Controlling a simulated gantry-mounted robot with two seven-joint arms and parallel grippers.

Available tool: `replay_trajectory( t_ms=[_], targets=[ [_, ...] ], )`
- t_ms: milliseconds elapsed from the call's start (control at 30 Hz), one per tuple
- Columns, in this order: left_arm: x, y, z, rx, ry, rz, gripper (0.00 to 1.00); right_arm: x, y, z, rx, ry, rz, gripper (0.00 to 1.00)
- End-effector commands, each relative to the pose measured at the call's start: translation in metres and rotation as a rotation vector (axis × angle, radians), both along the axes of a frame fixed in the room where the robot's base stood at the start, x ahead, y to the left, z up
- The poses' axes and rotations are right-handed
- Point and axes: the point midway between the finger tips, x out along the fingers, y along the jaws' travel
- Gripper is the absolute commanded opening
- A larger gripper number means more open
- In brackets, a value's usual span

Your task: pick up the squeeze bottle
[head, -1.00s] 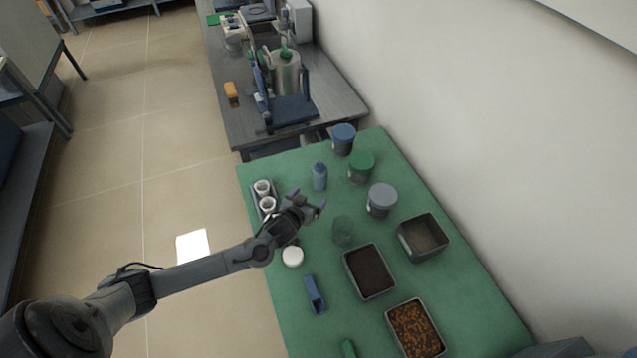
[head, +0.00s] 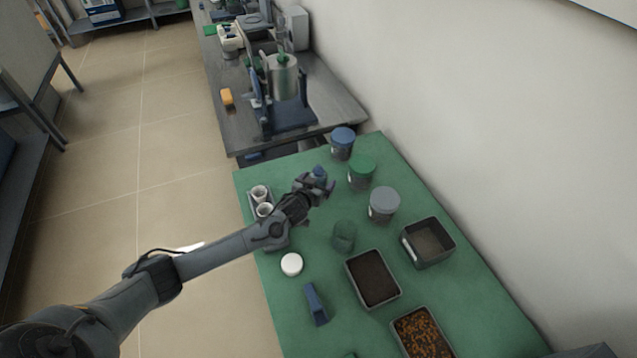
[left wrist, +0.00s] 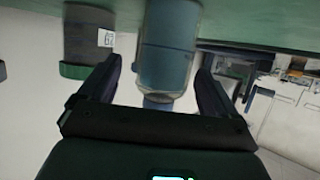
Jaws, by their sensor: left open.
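The squeeze bottle (head: 319,172) is blue and stands on the green-topped table (head: 455,312). In the head view only its top shows; my left gripper hides the rest. In the left wrist view, which is upside down, the bottle (left wrist: 167,50) is seen between the two open fingers, with visible space on both sides. My left gripper (head: 322,187) is open at the bottle, and its fingers also show in the left wrist view (left wrist: 161,80). My right gripper is in neither view.
A green-lidded jar (head: 362,166), a blue-lidded jar (head: 342,138) and a grey-lidded jar (head: 384,199) stand to the right. A rack with white cups (head: 262,201) is left of the gripper. A clear beaker (head: 344,236) and soil tray (head: 373,278) are nearer.

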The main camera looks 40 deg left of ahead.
Motion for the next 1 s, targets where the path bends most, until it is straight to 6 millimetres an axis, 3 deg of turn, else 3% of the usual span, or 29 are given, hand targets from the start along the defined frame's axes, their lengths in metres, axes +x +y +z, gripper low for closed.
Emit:
replay_trajectory(
  t_ms=[267, 633, 1000],
  targets=[
    [0.028, 0.012, -0.010, 0.001, 0.000, 0.000, 0.92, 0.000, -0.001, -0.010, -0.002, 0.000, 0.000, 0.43],
    [0.033, 0.013, -0.012, 0.000, 0.000, 0.000, 0.92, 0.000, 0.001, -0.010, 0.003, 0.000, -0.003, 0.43],
    [0.033, 0.014, -0.012, 0.000, 0.000, 0.000, 0.35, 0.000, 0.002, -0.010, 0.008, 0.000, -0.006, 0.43]
  ],
)
